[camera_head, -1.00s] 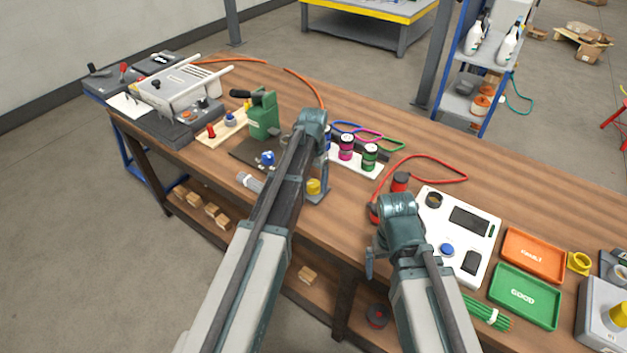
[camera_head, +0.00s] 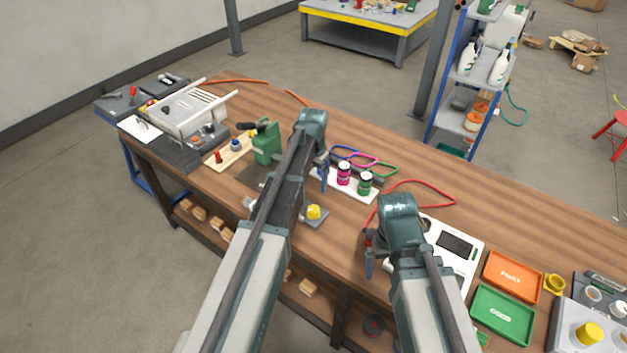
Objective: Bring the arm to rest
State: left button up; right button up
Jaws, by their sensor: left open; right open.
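My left arm reaches over the wooden workbench (camera_head: 420,158), its elbow-like joint above the middle of the bench. My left gripper (camera_head: 322,172) shows only partly, hanging below that joint beside the white holder, and looks empty. My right arm rises from the bottom right. My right gripper (camera_head: 369,262) hangs at the left of its joint, near the bench's front edge, open and mostly hidden by the arm. I see nothing held in either gripper.
A white holder with pink (camera_head: 343,174) and green (camera_head: 364,184) cans stands between the arms. A green device (camera_head: 267,142) is at left. A white panel (camera_head: 462,262), an orange tray (camera_head: 512,276) and a green tray (camera_head: 503,315) lie at right. The bench's back right is clear.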

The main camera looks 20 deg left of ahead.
aim_at(314, 209)
pick_arm(q)
jog(key=shift+r, duration=0.15)
dwell(0.4)
notch_tip(314, 209, down, 13)
jog(key=b, duration=1.3)
jog(key=shift+r, duration=0.1)
